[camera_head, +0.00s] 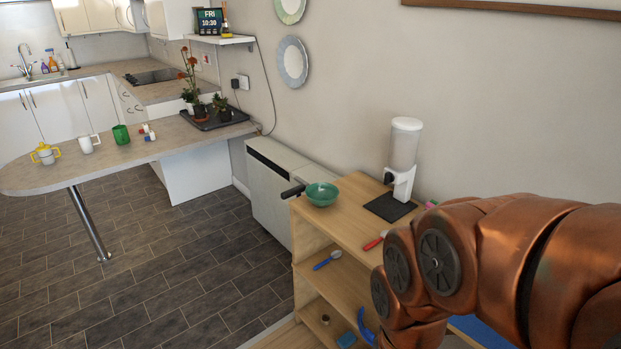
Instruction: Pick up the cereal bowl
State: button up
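A green bowl (322,195), the only bowl I can make out, sits upright on the top of a light wooden shelf unit (352,212), near its far left corner. A dark handle-like object (293,191) sticks out just left of the bowl, over the shelf's edge. I cannot tell whether it touches the bowl. My copper arm fills the lower right, in front of part of the shelf unit. My gripper does not show.
A white dispenser (405,152) stands on a dark mat (390,207) right of the bowl. A red-handled utensil (375,240) lies nearer. A blue spoon (328,260) is on a lower shelf. A white heater (283,180) stands behind. Tiled floor (170,280) is clear at left.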

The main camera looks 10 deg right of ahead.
aim_at(321, 195)
jog(key=i, duration=1)
jog(key=u, duration=0.6)
